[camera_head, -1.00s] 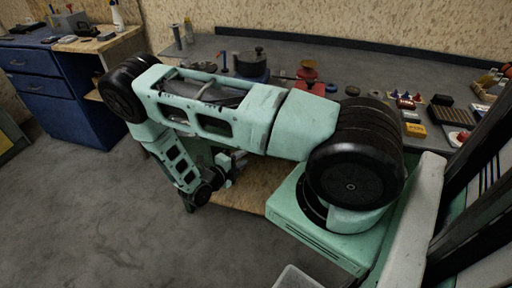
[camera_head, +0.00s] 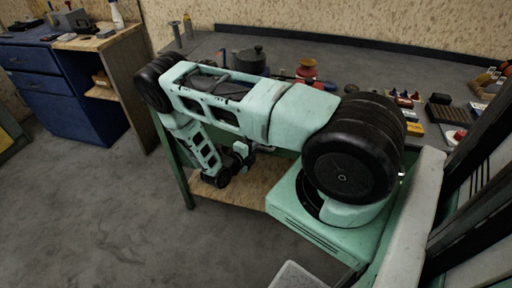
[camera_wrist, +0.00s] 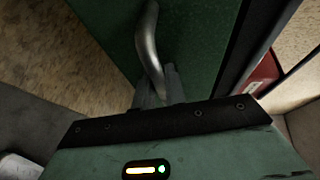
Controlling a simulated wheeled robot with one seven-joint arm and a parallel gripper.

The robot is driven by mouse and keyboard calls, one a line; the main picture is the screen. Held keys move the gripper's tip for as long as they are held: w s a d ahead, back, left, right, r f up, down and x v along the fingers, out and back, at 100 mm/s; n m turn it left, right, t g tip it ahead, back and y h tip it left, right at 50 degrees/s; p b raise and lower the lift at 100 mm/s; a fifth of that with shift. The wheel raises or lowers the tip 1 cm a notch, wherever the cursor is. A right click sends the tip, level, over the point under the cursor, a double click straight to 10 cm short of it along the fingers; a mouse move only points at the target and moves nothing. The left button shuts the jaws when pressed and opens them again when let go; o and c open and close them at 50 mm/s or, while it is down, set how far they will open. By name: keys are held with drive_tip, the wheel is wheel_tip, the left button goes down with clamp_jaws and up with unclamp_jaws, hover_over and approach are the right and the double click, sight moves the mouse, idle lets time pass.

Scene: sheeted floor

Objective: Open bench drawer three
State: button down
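In the wrist view a dark green drawer front (camera_wrist: 196,45) fills the upper middle. A curved metal handle (camera_wrist: 147,40) runs down it. My gripper (camera_wrist: 160,88) has its grey fingertips close together at the handle's lower end, apparently on either side of it. I cannot tell whether they grip it. In the head view my gripper (camera_head: 243,154) is below the bench top, at the bench's front; my arm hides most of the drawer area. Which drawer this is cannot be read.
The grey bench top (camera_head: 330,62) carries a dark pot (camera_head: 249,61), a red item (camera_head: 306,68) and several small tools. A wooden lower shelf (camera_head: 238,191) and green leg (camera_head: 186,187) are below. A blue drawer cabinet (camera_head: 60,112) stands left. The left floor is clear.

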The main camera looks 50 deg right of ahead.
drive_tip(key=s+a+b, duration=0.1)
drive_tip(key=s+a, duration=0.4)
drive_tip(key=a, duration=0.6)
drive_tip(key=s+a+b, duration=0.1)
drive_tip(key=s+a, duration=0.3)
drive_tip(key=a, duration=0.8)
drive_tip(key=shift+s+a+b, duration=0.15)
drive_tip(key=shift+s+b, duration=0.2)
drive_tip(key=shift+b, duration=0.05)
drive_tip(key=c, duration=1.5)
unclamp_jaws()
drive_tip(key=shift+o, duration=0.2)
drive_tip(key=a+r+b, duration=0.3)
drive_tip(key=a, duration=1.4)
drive_tip(key=shift+b, duration=0.4)
drive_tip(key=shift+w, duration=0.1)
